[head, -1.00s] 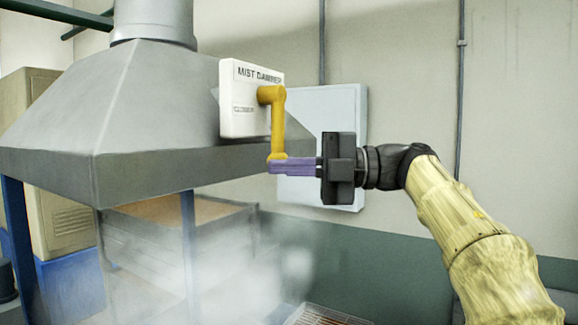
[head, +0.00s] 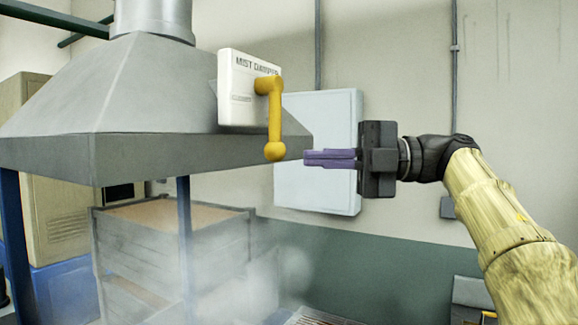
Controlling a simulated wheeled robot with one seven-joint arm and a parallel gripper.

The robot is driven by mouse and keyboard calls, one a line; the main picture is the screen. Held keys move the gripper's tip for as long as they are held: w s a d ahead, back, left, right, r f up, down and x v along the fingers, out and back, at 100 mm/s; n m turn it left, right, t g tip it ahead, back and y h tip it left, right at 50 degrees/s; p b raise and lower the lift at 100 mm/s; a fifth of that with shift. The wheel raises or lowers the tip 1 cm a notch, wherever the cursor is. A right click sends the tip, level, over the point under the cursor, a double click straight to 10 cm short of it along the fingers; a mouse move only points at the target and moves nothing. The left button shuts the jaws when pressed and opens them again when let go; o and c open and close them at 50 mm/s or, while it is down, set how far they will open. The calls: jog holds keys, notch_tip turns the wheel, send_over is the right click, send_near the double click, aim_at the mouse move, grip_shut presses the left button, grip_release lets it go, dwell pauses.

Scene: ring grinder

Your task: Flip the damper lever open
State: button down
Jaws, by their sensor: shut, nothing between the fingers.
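The yellow damper lever (head: 274,120) is mounted on the white box marked MIST DAMPER (head: 238,92), on the right face of the grey hood. The lever hangs straight down, with its round knob (head: 275,151) at the lower end. My gripper (head: 306,158) is to the right of the knob, at about the same height in the picture, with a gap between them. Its purple fingers are together and empty, pointing left. The label on the lower part of the white box is too small to read.
The grey hood (head: 110,120) fills the left side, on blue posts (head: 185,230). A pale wall panel (head: 320,185) is behind my gripper. The wall to the right is open.

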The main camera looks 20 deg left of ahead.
jog(key=v, duration=0.3)
jog(key=shift+s+d+r, duration=0.1)
jog(key=shift+s+r, duration=0.1)
jog(key=shift+r, duration=0.1)
